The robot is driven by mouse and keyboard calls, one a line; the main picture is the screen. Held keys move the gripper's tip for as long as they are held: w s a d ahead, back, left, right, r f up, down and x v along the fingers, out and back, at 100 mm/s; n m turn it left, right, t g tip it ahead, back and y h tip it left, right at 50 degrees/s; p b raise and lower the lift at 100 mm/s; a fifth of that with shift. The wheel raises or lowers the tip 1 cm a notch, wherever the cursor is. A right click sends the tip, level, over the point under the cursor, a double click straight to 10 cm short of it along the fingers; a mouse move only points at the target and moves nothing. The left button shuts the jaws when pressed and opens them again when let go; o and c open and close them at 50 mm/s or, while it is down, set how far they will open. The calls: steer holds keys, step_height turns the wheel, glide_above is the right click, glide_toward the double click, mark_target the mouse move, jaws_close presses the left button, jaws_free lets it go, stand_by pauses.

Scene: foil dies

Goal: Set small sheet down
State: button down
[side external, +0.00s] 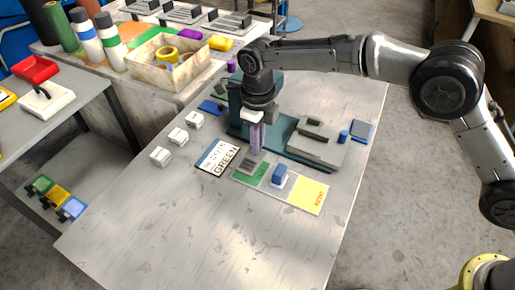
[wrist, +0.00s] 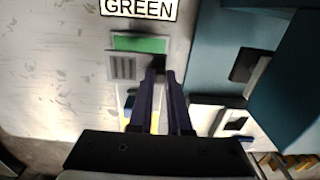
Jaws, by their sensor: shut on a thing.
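My gripper (side external: 257,153) points down over the green field (side external: 262,172) of a flat card on the table, its purple fingers close together. A small grey sheet (wrist: 123,67) with dark stripes shows beside the fingertips (wrist: 160,76) in the wrist view, over part of the green field. It also shows in the side view (side external: 249,165). My gripper is shut on it, though the gripped edge is mostly hidden by the fingers. I cannot tell whether the sheet touches the card. The card's yellow field (side external: 308,194) lies to the right.
A teal press body (side external: 235,117) and a grey slotted die (side external: 316,141) stand close behind. Small white blocks (side external: 160,156) are at the left. The front table is clear.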

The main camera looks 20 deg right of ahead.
steer(key=shift+f, duration=1.6)
steer(key=shift+f, duration=0.1)
steer(key=c, duration=0.9)
jaws_free()
steer(key=shift+o, duration=0.2)
